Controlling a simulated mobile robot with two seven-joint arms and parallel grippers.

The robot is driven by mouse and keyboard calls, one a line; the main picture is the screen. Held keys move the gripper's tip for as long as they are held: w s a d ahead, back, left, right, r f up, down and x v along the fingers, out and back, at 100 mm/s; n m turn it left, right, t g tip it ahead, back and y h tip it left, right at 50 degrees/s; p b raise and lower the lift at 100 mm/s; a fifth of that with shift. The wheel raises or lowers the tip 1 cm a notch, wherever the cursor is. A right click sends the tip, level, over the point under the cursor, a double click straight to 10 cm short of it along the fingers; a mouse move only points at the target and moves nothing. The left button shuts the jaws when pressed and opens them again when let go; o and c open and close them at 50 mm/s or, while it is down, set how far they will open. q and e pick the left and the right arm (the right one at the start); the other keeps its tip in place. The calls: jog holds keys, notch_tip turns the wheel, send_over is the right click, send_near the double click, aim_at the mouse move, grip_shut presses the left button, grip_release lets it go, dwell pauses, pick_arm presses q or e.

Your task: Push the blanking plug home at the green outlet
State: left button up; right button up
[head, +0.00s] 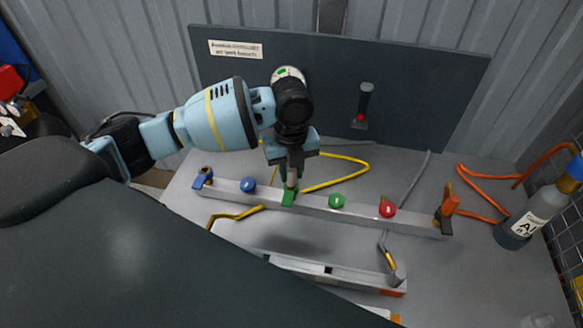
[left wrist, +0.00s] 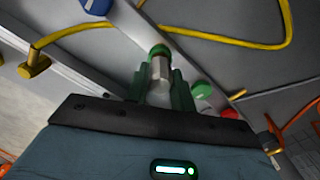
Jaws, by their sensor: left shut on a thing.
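My left gripper (head: 289,189) points down at the pale rail, between a blue round fitting (head: 248,184) and a green round fitting (head: 336,201). In the left wrist view its green fingers are shut on a pale metallic plug (left wrist: 160,70). A green round piece (left wrist: 159,51) shows at the plug's far end, in line with the rail. I cannot tell whether this is part of the plug or the outlet, or how deep the plug sits. The green fitting beside it also shows in the left wrist view (left wrist: 202,89). My right gripper is not in view.
A red fitting (head: 387,208) and an orange handle (head: 449,206) are farther right on the rail; a blue lever (head: 202,179) is at its left end. A yellow hose (head: 345,178) loops behind. A bottle (head: 537,215) stands at right. A pale channel (head: 290,262) lies in front.

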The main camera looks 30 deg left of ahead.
pick_arm(q)
jog(key=shift+f, duration=0.45)
jog(key=o, duration=1.1)
jog(key=shift+r, duration=3.9)
